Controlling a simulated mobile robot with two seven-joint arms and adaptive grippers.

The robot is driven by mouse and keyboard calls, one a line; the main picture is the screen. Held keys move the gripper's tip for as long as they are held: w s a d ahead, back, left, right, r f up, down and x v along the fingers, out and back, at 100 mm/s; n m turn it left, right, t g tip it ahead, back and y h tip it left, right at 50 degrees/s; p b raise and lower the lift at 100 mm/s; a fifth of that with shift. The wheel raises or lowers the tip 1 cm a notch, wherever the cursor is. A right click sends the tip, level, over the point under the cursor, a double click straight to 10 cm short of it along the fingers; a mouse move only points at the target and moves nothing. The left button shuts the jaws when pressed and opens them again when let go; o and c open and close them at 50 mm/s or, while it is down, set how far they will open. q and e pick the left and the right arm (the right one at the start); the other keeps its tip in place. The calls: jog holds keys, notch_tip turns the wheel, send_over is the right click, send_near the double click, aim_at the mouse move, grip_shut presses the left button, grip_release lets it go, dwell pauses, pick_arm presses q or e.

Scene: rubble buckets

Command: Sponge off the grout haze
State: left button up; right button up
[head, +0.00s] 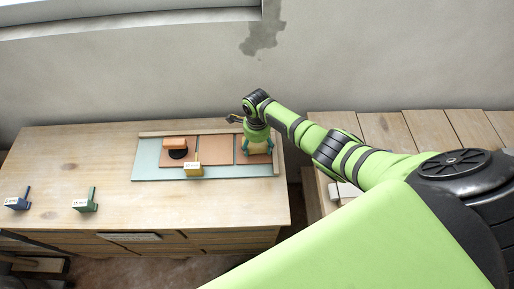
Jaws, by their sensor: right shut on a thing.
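A pale green board (146,170) with several orange-brown tiles (215,148) lies on the wooden cabinet top, with a wooden strip along its back. My right gripper (256,149) is low over the rightmost tile, at the board's right end. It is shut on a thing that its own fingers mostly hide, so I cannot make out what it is. An orange block (175,142) rests on a black round piece (178,154) on the left tile. I cannot tell whether the block is a sponge. Any haze on the tiles is too faint to tell. My left gripper is out of view.
The cabinet top (190,210) in front of the board is clear. A plank surface (390,130) lies right.

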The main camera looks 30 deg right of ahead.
aim_at(258, 160)
jog(key=shift+w+d+f+b, duration=0.1)
jog(key=shift+w+d+b, duration=0.2)
jog(key=shift+w+b, duration=0.2)
jog(key=shift+w+d+f+b, duration=0.1)
jog(key=shift+w+d+b, duration=0.2)
jog(key=shift+w, duration=0.25)
jog(key=shift+w+d+r+b, duration=0.15)
jog(key=shift+w+d+b, duration=0.05)
jog(key=shift+w+b, duration=0.25)
jog(key=shift+s+a+r+p, duration=0.2)
jog(key=shift+s+p, duration=0.2)
jog(key=shift+p, duration=0.65)
jog(key=s+p, duration=0.1)
jog(key=p, duration=0.1)
jog(key=s+a+p, duration=0.1)
jog(key=s+p, duration=0.1)
jog(key=s+a+p, duration=0.1)
jog(key=p, duration=0.1)
jog(key=shift+s+a, duration=0.1)
jog(key=shift+s, duration=0.05)
jog(key=shift+s+a, duration=0.15)
jog(key=shift+s, duration=0.2)
jog(key=shift+s+a+f, duration=0.15)
jog(key=shift+s+f, duration=0.05)
jog(key=shift+s, duration=0.1)
jog(key=shift+s+a+f, duration=0.1)
jog(key=shift+s+a, duration=0.15)
jog(key=shift+s, duration=0.35)
